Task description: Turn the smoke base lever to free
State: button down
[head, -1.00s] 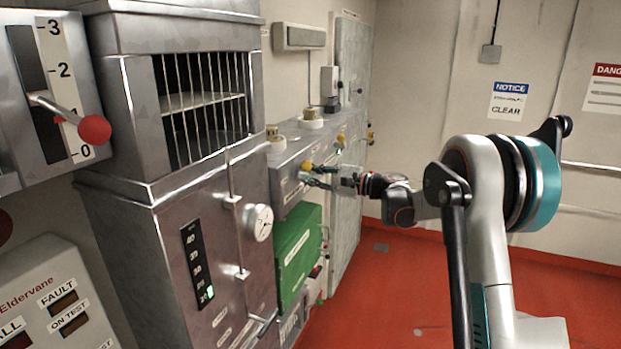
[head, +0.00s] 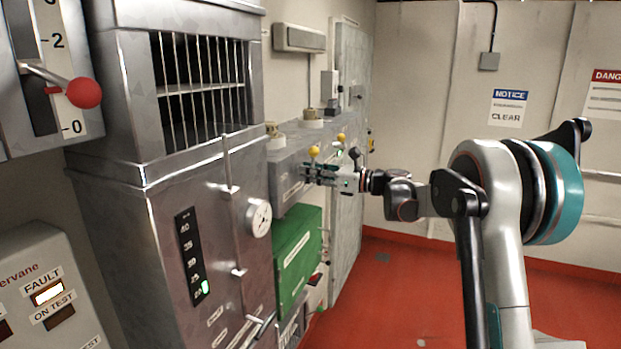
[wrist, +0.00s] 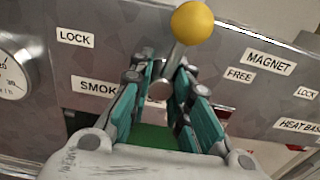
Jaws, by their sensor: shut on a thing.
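The smoke base lever, a grey stem with a yellow ball knob (wrist: 192,22), stands on a grey metal panel in the wrist view. Its knob points up and slightly right, between a LOCK label (wrist: 76,38) on the left and a FREE label (wrist: 239,75) on the right. My gripper (wrist: 162,82) is shut on the lever's stem, below the knob, with a teal-padded finger on either side. The fingers partly cover the SMOKE label (wrist: 97,88). In the head view the knob (head: 314,151) shows just above my gripper (head: 308,173).
A second yellow knob (head: 341,138) and a black knob (head: 355,152) are near the gripper. A green box (head: 298,255) is below the panel. A tall metal cabinet (head: 190,200) with a gauge stands left. A FAULT lamp (head: 48,292) is lit. Red floor lies open at right.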

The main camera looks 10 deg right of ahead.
jog(key=m+b, duration=0.1)
jog(key=m, duration=0.5)
jog(key=shift+f+m+b, duration=0.1)
jog(key=shift+m+b, duration=0.2)
jog(key=shift+b, duration=0.05)
dwell(0.5)
